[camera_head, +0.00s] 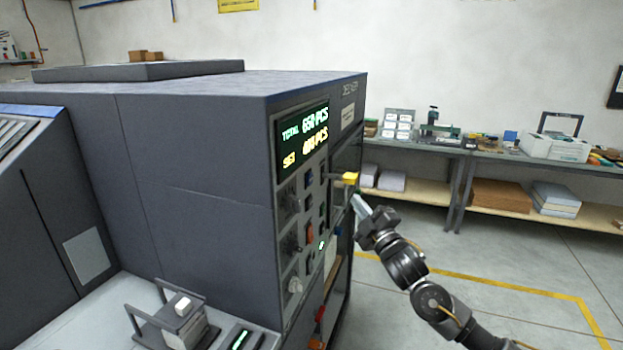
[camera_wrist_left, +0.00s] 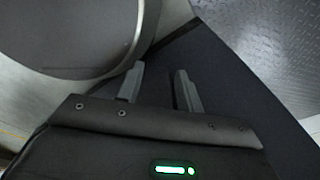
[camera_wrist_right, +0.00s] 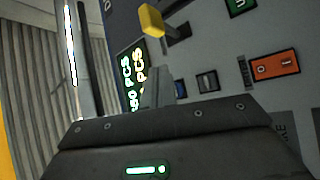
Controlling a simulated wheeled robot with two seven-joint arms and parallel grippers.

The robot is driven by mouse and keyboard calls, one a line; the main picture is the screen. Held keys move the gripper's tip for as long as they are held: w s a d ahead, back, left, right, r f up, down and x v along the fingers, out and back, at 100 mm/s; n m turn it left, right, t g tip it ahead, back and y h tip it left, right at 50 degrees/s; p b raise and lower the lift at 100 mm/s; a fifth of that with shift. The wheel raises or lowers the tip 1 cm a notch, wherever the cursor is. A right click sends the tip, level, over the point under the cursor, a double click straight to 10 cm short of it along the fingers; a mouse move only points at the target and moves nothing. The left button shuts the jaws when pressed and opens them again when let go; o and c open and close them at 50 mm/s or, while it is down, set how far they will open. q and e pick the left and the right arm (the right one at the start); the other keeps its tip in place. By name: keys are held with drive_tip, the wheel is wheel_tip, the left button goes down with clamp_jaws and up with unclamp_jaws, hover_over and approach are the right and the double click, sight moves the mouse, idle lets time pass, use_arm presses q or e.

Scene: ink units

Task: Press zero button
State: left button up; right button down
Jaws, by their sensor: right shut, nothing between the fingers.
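The dark grey machine (camera_head: 190,170) carries a control panel (camera_head: 312,225) on its right-hand face, with a lit display (camera_head: 304,140) reading TOTAL 650 PCS and SET 400 PCS. Several small buttons and switches sit below the display; I cannot tell which is the zero button. My right gripper (camera_head: 358,201) is shut and empty, in front of the panel at its right, apart from it. Its fingers (camera_wrist_right: 160,86) cover part of the panel in the right wrist view. My left gripper (camera_wrist_left: 158,82) shows only in its own wrist view, open and empty.
A yellow-tipped lever (camera_head: 350,178) sticks out of the panel just above my right fingertips. An orange rocker switch (camera_wrist_right: 275,66) is on the panel in the right wrist view. Workbenches (camera_head: 455,150) stand along the back wall. The floor at the right is clear.

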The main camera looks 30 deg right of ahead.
sight(312, 175)
drive_tip(key=shift+n+t+y, duration=0.5)
drive_tip(key=shift+n+t, duration=0.1)
drive_tip(key=shift+t, duration=0.1)
drive_tip(key=r, duration=0.1)
drive_tip(key=s+a+r, duration=0.1)
drive_tip(key=r, duration=0.3)
drive_tip(key=shift+s+a, duration=0.2)
drive_tip(key=w+a, duration=0.5)
drive_tip(key=w, duration=0.2)
drive_tip(key=shift+w, duration=0.15)
idle(1.4)
drive_tip(key=shift+w+a, duration=0.25)
drive_tip(key=shift+w, duration=0.05)
drive_tip(key=shift+w+a, duration=0.3)
drive_tip(key=shift+w, duration=0.1)
idle(0.8)
drive_tip(key=shift+s+d, duration=0.1)
drive_tip(key=shift+s, duration=0.05)
drive_tip(key=shift+s+d, duration=0.4)
drive_tip(key=shift+s, duration=0.2)
